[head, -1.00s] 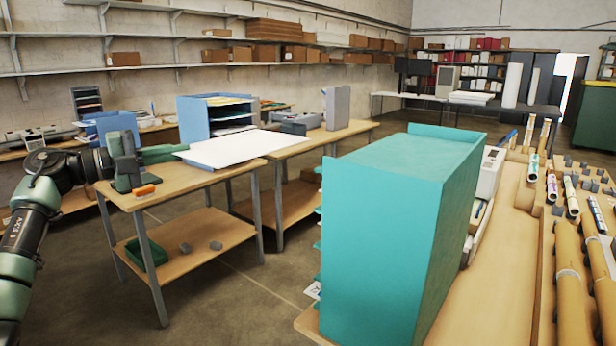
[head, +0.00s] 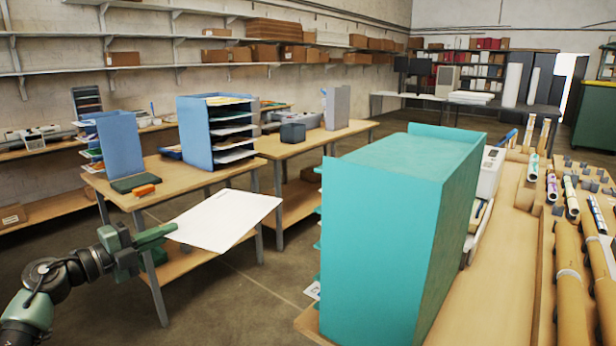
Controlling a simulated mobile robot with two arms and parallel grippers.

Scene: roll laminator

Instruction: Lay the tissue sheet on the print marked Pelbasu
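A plain white sheet (head: 228,218), perhaps the tissue sheet, hangs out flat in the air in front of the left wooden table. My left gripper (head: 168,231) is shut on its left end, and the sheet stretches to the right of the fingers. I cannot make out any print marked Pelbasu. My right gripper is out of view.
The wooden table (head: 178,189) carries a blue sorter (head: 195,134) with papers, a dark green pad (head: 135,183) and an orange block (head: 145,191). A large teal cabinet (head: 385,235) blocks the centre. Rolls lie on the right bench (head: 500,290). Floor shows between.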

